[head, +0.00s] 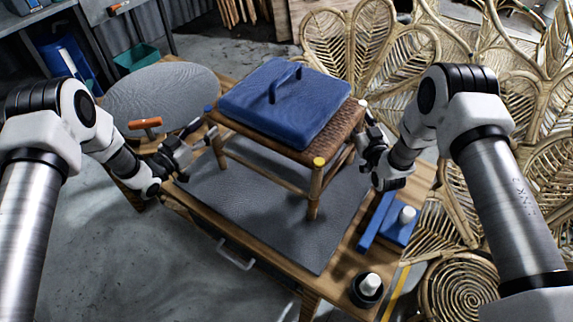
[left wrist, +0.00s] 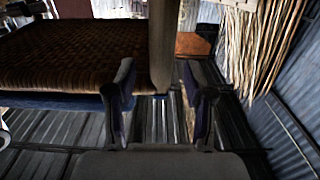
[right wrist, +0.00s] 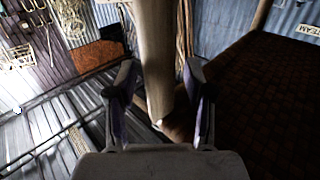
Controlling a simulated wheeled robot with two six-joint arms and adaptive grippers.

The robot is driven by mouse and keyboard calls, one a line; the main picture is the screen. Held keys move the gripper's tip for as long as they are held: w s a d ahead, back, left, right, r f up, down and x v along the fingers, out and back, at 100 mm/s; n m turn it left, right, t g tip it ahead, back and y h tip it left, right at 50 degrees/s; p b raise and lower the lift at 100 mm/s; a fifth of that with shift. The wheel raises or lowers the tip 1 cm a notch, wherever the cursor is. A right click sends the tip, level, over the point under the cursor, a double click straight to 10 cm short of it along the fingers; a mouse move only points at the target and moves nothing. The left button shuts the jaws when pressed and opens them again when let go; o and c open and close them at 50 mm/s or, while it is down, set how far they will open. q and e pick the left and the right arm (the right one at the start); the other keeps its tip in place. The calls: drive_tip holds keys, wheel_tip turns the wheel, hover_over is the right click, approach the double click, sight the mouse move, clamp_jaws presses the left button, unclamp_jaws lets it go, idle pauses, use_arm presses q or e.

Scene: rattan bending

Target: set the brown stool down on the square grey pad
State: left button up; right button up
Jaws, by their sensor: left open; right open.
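The brown stool (head: 334,147) is upright over the square grey pad (head: 270,222), with a blue cushion-like block (head: 285,103) on its woven seat. Its front leg ends over the bare pad and appears to touch it; the far feet are partly hidden. My left gripper (head: 208,134) is open at the stool's left side. In the left wrist view a stool leg (left wrist: 162,45) shows between the parted fingers. My right gripper (head: 363,118) is open at the right side. In the right wrist view another leg (right wrist: 156,60) shows between its fingers.
A round grey disc (head: 165,88) with an orange-handled tool (head: 145,123) lies at left. Blue fixtures (head: 376,220) and a black cup (head: 366,290) stand along the right table edge. Rattan panels (head: 375,50) stand behind. The pad's front is clear.

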drive_tip(key=shift+s, duration=0.1)
use_arm(q)
drive_tip(key=v, duration=0.8)
drive_tip(key=shift+s+a, duration=0.25)
drive_tip(key=shift+a, duration=0.05)
use_arm(e)
drive_tip(key=s+d, duration=0.1)
drive_tip(key=s, duration=1)
drive_tip(key=shift+s+d, duration=0.2)
drive_tip(key=shift+s, duration=0.2)
use_arm(q)
drive_tip(key=s+a+p, duration=0.1)
drive_tip(key=s+a, duration=0.1)
drive_tip(key=a, duration=0.3)
drive_tip(key=shift+a, duration=0.35)
use_arm(e)
drive_tip(key=shift+r, duration=0.65)
use_arm(q)
wheel_tip(320, 180, up, 9)
drive_tip(key=p, duration=0.7)
use_arm(e)
wheel_tip(320, 180, up, 7)
drive_tip(key=shift+f, duration=0.15)
